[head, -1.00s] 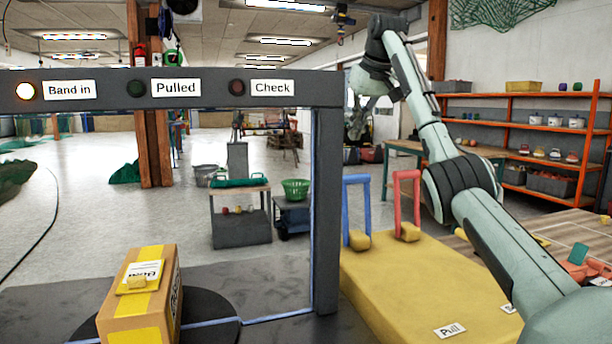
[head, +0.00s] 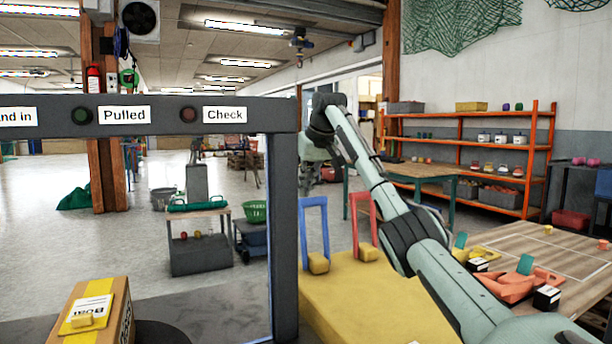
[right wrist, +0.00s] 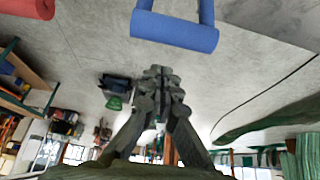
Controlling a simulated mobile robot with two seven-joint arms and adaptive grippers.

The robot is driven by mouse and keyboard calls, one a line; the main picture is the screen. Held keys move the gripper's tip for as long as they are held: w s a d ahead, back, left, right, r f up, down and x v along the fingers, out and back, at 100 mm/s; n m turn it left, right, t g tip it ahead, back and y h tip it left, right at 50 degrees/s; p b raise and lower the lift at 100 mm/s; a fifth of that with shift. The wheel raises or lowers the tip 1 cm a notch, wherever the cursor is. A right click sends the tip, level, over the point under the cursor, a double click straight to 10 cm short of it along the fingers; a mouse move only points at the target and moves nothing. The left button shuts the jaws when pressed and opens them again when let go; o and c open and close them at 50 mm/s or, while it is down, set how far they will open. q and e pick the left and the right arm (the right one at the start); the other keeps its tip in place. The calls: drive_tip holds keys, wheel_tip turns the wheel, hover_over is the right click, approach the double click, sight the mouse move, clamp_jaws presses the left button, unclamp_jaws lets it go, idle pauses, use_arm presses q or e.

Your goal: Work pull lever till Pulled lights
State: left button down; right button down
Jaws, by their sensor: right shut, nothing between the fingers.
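The blue lever (head: 302,232) and the red lever (head: 372,222) are upright loop handles on a yellow base (head: 350,300). The "Pulled" lamp (head: 81,115) on the dark beam is unlit green. My right gripper (head: 316,172) is partly hidden by its own arm, above and behind the levers in the picture. In the right wrist view, its fingers (right wrist: 160,78) are shut and empty. The blue lever's crossbar (right wrist: 174,32) lies above the fingertips in that view, apart from them. The red bar (right wrist: 28,10) shows at the top left. My left gripper is not in view.
The dark frame post (head: 284,230) stands just left of the levers. A carton (head: 95,315) is at bottom left. The "Check" lamp (head: 188,115) is unlit. A wooden table (head: 560,255) with loose items is at right. Orange shelves (head: 470,145) stand behind.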

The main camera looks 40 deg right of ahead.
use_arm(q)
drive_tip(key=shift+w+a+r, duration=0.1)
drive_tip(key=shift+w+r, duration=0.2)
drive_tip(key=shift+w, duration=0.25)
use_arm(e)
drive_tip(key=shift+s+a+f, duration=0.1)
drive_tip(key=shift+s+a, duration=0.15)
drive_tip(key=shift+s, duration=0.45)
drive_tip(key=shift+s+a+f, duration=0.1)
drive_tip(key=shift+s+a, duration=0.1)
drive_tip(key=shift+s, duration=0.5)
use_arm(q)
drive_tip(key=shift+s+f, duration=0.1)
